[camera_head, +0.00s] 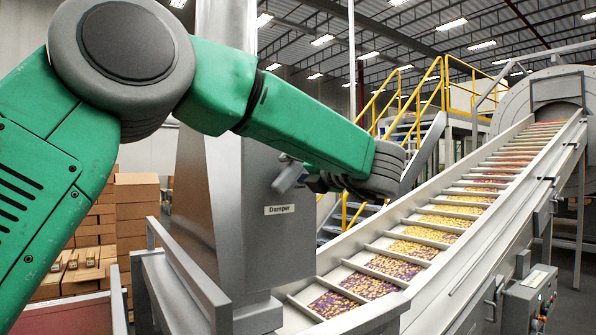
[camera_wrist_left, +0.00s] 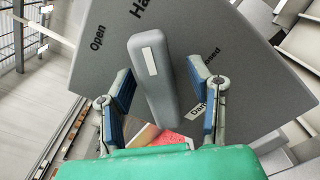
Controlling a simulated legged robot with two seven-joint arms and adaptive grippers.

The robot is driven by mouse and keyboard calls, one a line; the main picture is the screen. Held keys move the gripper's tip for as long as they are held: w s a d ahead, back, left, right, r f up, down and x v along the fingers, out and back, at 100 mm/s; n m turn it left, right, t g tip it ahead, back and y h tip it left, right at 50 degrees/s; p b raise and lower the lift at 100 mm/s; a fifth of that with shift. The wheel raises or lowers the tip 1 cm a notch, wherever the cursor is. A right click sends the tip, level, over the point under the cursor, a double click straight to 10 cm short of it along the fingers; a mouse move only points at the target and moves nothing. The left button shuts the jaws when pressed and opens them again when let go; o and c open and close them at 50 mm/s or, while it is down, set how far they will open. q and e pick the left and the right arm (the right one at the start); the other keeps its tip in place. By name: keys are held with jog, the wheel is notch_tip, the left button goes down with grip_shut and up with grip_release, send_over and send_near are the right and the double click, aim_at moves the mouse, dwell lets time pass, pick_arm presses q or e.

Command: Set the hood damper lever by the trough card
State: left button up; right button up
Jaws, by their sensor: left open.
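The grey damper box (camera_head: 265,240) carries a "Damper" label (camera_head: 279,210). Its lever (camera_head: 288,177) sticks out near my left gripper (camera_head: 316,182). In the left wrist view, the grey lever (camera_wrist_left: 157,85) with a white stripe stands between the blue-padded fingers of my open left gripper (camera_wrist_left: 160,78), with gaps on both sides. Behind it, the panel (camera_wrist_left: 185,28) shows "Open", part of "Ha..." and part of "...osed". The lever's striped end lies below the "Ha..." lettering; its exact setting I cannot tell. I cannot make out a readable trough card. My right gripper is out of view.
A slatted conveyor trough (camera_head: 420,300) with yellow and purple candy rises right to a drum (camera_head: 560,95). A control box (camera_head: 528,300) with a pale plate stands at lower right. Cardboard boxes (camera_head: 137,205) stack at left. Grey metal rails stand before the damper box.

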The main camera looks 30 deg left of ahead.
pick_arm(q)
jog(key=v, duration=1.1)
jog(key=shift+d+f, duration=0.2)
jog(key=shift+d, duration=0.15)
jog(key=shift+w+a, duration=0.1)
